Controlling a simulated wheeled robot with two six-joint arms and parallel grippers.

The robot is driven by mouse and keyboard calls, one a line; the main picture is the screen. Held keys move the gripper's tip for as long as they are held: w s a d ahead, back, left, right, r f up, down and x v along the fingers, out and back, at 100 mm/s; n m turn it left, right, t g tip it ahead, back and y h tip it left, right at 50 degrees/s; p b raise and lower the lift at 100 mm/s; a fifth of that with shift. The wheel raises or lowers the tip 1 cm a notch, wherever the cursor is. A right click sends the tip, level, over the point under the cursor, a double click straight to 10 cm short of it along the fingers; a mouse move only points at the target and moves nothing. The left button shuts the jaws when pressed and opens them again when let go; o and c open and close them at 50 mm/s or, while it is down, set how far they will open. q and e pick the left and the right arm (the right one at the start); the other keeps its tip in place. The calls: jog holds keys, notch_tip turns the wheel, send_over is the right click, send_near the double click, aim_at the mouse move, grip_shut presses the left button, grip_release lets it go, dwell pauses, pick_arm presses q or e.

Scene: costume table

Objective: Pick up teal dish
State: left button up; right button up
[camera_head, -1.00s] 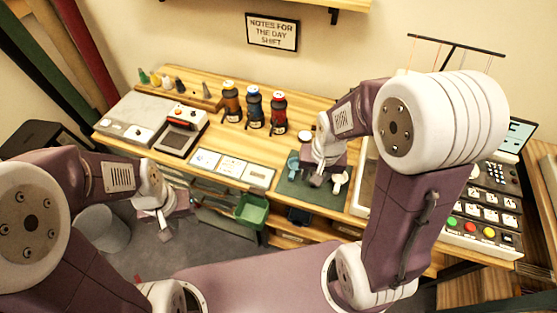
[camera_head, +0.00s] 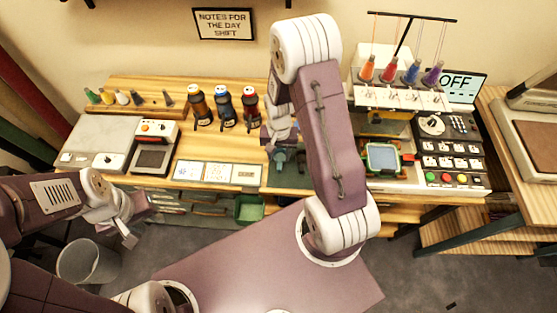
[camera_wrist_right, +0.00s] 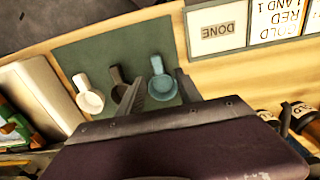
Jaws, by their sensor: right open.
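The teal dish (camera_wrist_right: 162,87), a small round cup with a short handle, lies on a dark green mat (camera_wrist_right: 86,53) in the right wrist view. Part of it shows in the head view (camera_head: 279,157), below my right gripper. My right gripper (camera_wrist_right: 160,92) is open, with one finger on each side of the teal dish in that picture. Whether it touches the dish or is above it I cannot tell. A dark grey dish (camera_wrist_right: 119,83) and a white dish (camera_wrist_right: 88,97) lie to its left. My left gripper (camera_head: 130,232) hangs empty at the left, off the table.
Instruction cards (camera_head: 204,172) lie left of the mat. Several bottles (camera_head: 222,106) stand behind them. A thread machine (camera_head: 383,157) and a button panel (camera_head: 447,150) stand to the right. A green bin (camera_head: 249,209) is below the table edge. My right arm hides part of the mat.

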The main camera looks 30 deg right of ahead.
aim_at(279, 164)
jog(key=f, duration=0.4)
jog(key=shift+s+f, duration=0.35)
jog(key=shift+w+f, duration=0.2)
jog(key=shift+f, duration=0.05)
jog(key=shift+s+r, duration=0.1)
grip_shut()
jog(key=r, duration=0.4)
jog(key=shift+s+d+r, duration=0.1)
jog(key=shift+d+r, duration=0.15)
jog(key=s+d+r, duration=0.6)
jog(key=s+d, duration=0.1)
jog(key=d, duration=0.1)
jog(key=shift+s+r, duration=0.25)
jog(key=shift+s, duration=0.1)
